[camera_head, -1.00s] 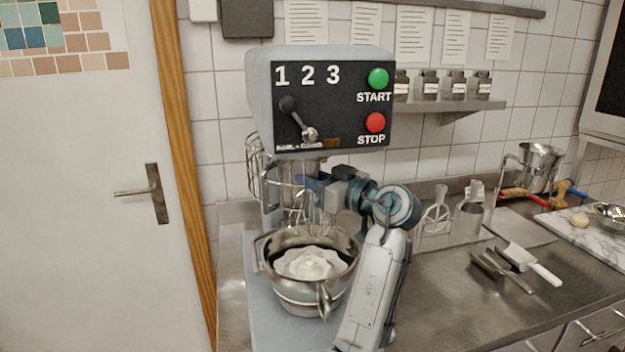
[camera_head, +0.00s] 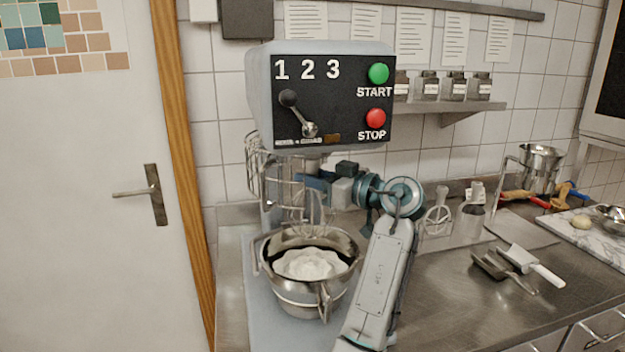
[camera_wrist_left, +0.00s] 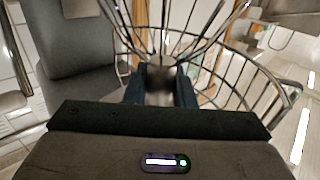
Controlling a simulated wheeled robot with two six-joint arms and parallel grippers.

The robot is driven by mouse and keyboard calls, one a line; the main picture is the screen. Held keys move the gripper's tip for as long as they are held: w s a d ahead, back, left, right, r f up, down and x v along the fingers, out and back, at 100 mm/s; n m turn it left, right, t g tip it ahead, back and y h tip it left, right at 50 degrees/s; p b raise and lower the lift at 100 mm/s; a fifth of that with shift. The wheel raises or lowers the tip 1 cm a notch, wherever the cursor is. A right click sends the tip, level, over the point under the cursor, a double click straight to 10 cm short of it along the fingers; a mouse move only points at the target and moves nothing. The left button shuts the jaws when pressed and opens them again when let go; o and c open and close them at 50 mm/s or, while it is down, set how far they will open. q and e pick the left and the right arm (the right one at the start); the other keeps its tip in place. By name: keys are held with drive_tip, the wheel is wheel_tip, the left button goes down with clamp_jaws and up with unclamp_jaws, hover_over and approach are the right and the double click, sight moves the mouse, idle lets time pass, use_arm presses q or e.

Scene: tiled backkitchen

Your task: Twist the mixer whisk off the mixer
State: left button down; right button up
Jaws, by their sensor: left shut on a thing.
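The mixer (camera_head: 262,95) has a grey head with a black control panel, a green START button and a red STOP button. The wire mixer whisk (camera_head: 312,218) hangs below the head, above a steel bowl (camera_head: 300,296) of white, creamy contents. My left gripper (camera_head: 312,182) reaches in from the right, below the mixer head, and is shut on the top of the whisk. In the left wrist view, its dark fingers (camera_wrist_left: 160,88) close around the whisk's metal collar, and the whisk wires (camera_wrist_left: 205,40) fan out beyond. My right gripper is not in view.
A wire guard (camera_head: 258,165) curves around the left side of the whisk. Scrapers (camera_head: 505,268) lie on the steel counter (camera_head: 440,305) to the right. A white door (camera_head: 80,230) is at the left.

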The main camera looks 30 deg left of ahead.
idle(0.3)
use_arm(q)
drive_tip(key=shift+f+n+g+b, duration=0.1)
drive_tip(key=shift+n+g+b, duration=0.2)
drive_tip(key=shift+g+b, duration=0.25)
drive_tip(key=shift+g, duration=0.25)
drive_tip(key=shift+n+g, duration=0.5)
drive_tip(key=shift+n+g+h+b, duration=0.3)
drive_tip(key=shift+n+g+b, duration=0.45)
drive_tip(key=shift+g, duration=0.25)
drive_tip(key=shift+g, duration=0.3)
